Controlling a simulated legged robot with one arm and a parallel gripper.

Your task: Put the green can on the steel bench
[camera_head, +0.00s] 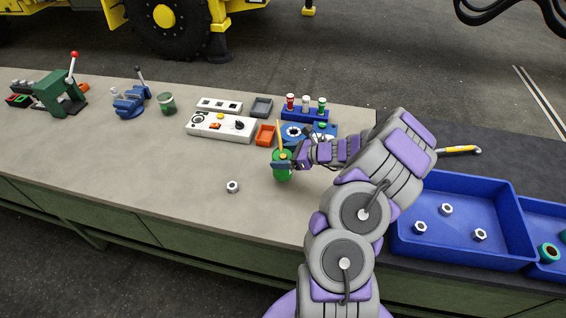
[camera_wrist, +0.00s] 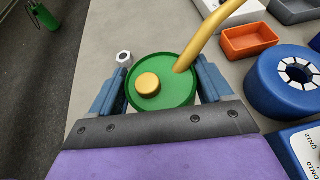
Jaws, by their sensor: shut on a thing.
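The green can (camera_head: 283,172), with a yellow spout and cap, is upright between the fingers of my gripper (camera_head: 284,164), over the light grey bench top (camera_head: 110,135). In the wrist view the green can (camera_wrist: 158,112) fills the space between the blue fingers of my gripper (camera_wrist: 163,92), which are shut on its sides. I cannot tell whether its base touches the bench or hangs just above it. My gripper hides part of the can's side in the head view.
A hex nut (camera_head: 232,187) lies left of the can. An orange tray (camera_head: 265,135), a white control box (camera_head: 219,128) and a blue ring (camera_head: 294,133) stand close behind. A blue bin (camera_head: 460,240) with nuts is at right. The bench's front left is clear.

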